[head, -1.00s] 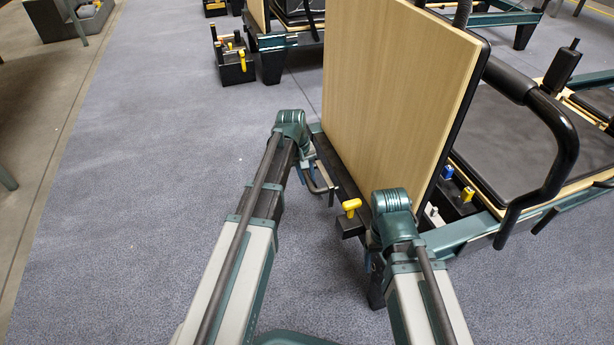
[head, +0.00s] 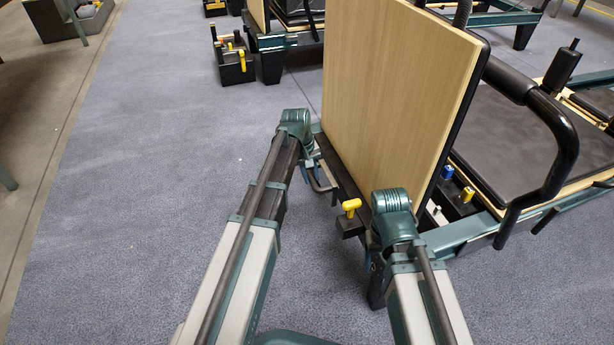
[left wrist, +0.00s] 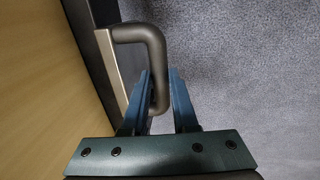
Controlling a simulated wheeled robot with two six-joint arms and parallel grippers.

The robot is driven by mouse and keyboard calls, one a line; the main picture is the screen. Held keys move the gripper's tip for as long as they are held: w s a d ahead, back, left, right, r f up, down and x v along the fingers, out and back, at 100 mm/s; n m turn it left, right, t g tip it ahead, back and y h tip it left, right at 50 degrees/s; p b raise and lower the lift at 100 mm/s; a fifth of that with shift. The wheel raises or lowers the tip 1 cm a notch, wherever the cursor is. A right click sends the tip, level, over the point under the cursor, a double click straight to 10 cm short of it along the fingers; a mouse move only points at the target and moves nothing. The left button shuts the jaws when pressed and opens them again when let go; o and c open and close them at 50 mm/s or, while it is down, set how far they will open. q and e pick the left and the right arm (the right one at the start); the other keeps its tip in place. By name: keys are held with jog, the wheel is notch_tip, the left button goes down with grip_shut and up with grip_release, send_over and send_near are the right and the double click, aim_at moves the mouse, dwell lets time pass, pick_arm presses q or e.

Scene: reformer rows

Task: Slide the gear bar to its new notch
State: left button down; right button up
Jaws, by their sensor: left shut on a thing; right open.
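In the head view a long dark bar (head: 345,187), which looks like the gear bar, runs along the foot of the upright wooden board. A dark grey U-shaped handle (left wrist: 152,50) shows in the left wrist view, fixed to a pale metal strip. My left gripper (left wrist: 161,82) has its blue fingers on either side of this handle and is shut on it. In the head view the left gripper is mostly hidden by its wrist.
The tall wooden board (head: 395,100) stands just beyond both wrists and hides what is behind it. A reformer with a black curved bar (head: 560,150) is at the right. A black tool box (head: 236,70) is on the carpet at the back. Carpet at the left is clear.

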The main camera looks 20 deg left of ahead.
pick_arm(q)
jog(key=shift+w+d, duration=0.7)
jog(key=shift+d, duration=0.25)
jog(key=c, duration=0.7)
grip_release()
jog(key=shift+d, duration=0.1)
jog(key=r+p, duration=0.4)
jog(key=s+a+r+p, duration=0.1)
jog(key=r+p, duration=0.4)
jog(key=a+r+p, duration=0.1)
jog(key=r+p, duration=0.3)
jog(key=shift+s+a+r+p, duration=0.15)
jog(key=shift+s+r+p, duration=0.1)
jog(key=shift+r+p, duration=0.05)
